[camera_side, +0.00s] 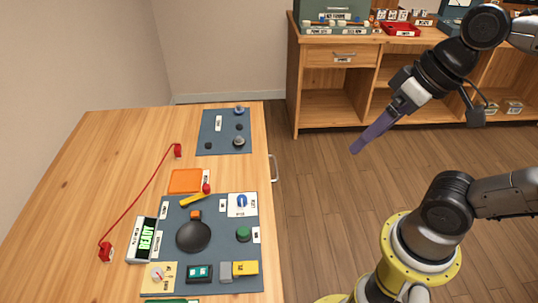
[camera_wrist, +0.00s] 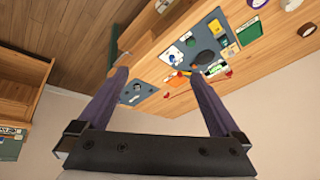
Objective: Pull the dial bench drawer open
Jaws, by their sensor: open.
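The dial bench (camera_side: 110,150) is a light wooden table at the left in the side view. A pale drawer handle (camera_side: 275,168) sticks out from its right edge. The drawer front is hardly visible from above, and no drawer box juts out past the edge. My gripper (camera_side: 354,149) hangs in the air to the right of the handle and apart from it, with its purple fingers pointing down and left. In the wrist view my gripper (camera_wrist: 154,75) has its two fingers spread wide with nothing held between them. The bench top also shows beyond them.
A dial panel (camera_side: 215,220) with knobs and buttons, a smaller blue panel (camera_side: 212,143), an orange pad (camera_side: 186,181) and a red cord (camera_side: 135,205) lie on the bench. A wooden shelf unit (camera_side: 335,75) stands at the back. The floor between is clear.

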